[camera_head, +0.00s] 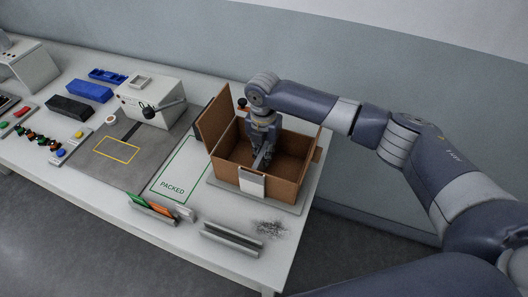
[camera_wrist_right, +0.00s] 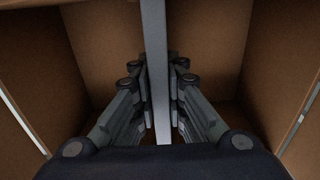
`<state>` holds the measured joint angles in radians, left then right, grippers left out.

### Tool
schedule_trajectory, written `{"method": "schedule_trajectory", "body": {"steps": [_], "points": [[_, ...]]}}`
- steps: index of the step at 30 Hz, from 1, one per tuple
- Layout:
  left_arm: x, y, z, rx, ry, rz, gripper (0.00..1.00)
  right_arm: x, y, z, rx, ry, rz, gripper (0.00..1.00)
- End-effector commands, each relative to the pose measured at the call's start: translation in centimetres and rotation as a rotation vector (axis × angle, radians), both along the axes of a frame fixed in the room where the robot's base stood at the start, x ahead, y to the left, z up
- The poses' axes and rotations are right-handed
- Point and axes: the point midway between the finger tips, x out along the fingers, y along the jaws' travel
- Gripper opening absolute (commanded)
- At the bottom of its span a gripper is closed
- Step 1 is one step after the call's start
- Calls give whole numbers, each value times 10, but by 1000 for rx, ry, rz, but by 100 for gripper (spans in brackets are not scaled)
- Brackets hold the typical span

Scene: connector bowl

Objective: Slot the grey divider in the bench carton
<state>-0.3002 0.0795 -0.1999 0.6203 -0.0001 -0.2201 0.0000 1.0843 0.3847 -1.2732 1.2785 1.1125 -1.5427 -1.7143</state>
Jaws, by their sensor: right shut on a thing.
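The open brown bench carton (camera_head: 283,190) stands at the right end of the bench with its flaps up and a white label on its front wall. My right gripper (camera_head: 261,158) reaches down inside it, shut on the grey divider (camera_wrist_right: 154,50). In the right wrist view the divider is a thin grey strip, edge-on, between the two fingers of the gripper (camera_wrist_right: 162,100). Brown carton walls show on both sides of it. The divider's lower edge is hidden, so I cannot tell whether it touches the floor. My left gripper is not in view.
A green-outlined PACKED area (camera_head: 172,188) lies left of the carton. A holder with orange and green cards (camera_head: 152,207) and an empty metal rail (camera_head: 231,240) are along the front edge. A white device (camera_head: 150,100) and blue bins (camera_head: 90,91) stand further left.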

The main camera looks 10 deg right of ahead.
Motion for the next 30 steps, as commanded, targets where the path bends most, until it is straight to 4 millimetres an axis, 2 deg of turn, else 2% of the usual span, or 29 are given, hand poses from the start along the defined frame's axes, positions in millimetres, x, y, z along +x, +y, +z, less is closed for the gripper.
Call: {"method": "schedule_trajectory", "body": {"steps": [5,6,9,18,22,26,30], "points": [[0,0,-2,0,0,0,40,0,0,-4,1,-1,0,0],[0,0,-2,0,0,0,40,0,0,-4,1,-1,0,14],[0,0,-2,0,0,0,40,0,0,-4,0,0,0,36],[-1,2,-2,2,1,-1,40,0,0,-3,0,0,0,36],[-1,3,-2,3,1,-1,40,1,0,4,2,-1,0,36],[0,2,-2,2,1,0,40,2,1,25,2,-5,2,36],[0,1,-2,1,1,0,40,2,1,56,2,-5,0,36]]}}
